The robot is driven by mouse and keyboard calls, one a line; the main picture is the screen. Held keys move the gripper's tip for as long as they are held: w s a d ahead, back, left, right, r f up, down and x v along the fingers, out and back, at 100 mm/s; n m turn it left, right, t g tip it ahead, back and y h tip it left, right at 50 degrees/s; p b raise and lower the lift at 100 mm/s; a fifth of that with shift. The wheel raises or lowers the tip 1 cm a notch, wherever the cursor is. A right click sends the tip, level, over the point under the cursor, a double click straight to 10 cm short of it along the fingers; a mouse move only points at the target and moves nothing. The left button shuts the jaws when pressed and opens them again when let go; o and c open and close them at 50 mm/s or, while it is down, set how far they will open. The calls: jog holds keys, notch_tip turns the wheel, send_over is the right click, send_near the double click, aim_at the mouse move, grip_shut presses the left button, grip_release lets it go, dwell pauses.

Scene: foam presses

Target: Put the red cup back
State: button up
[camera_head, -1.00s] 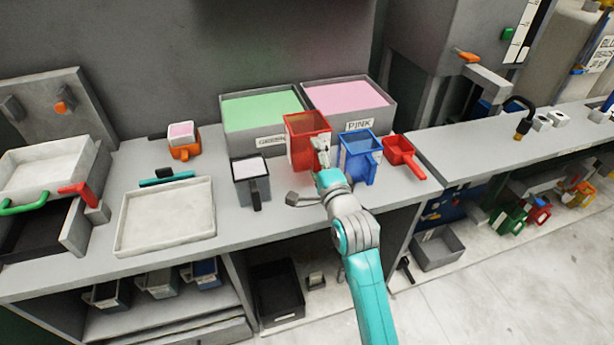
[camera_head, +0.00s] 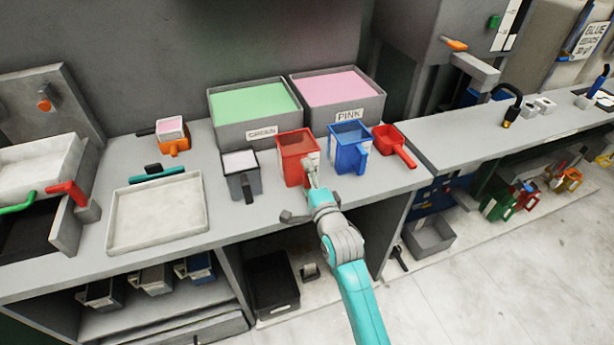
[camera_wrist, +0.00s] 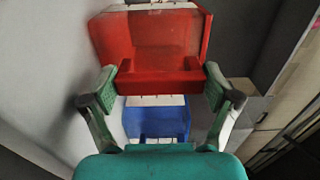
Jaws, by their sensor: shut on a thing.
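The red cup (camera_head: 291,152) stands upright at or just above the workbench between the dark grey cup (camera_head: 242,178) and the blue cup (camera_head: 345,152). I cannot tell if its base touches the bench. My gripper (camera_head: 313,182) is shut on the red cup at its front, handle side. In the wrist view the red cup (camera_wrist: 165,35) lies ahead of my gripper (camera_wrist: 162,88), with a finger at each side of its red handle part. The blue cup (camera_wrist: 155,118) shows below it there. The red cup's base is hidden.
The green bin (camera_head: 228,134) and pink bin (camera_head: 375,108) stand close behind. A small red scoop (camera_head: 388,138) lies right of the blue cup. A white tray (camera_head: 157,240) and an orange cup (camera_head: 173,147) are to the left. The bench's front edge is near.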

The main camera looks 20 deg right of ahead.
jog(key=shift+f, duration=0.1)
jog(key=o, duration=1)
jog(key=shift+c, duration=0.2)
jog(key=s, duration=1.2)
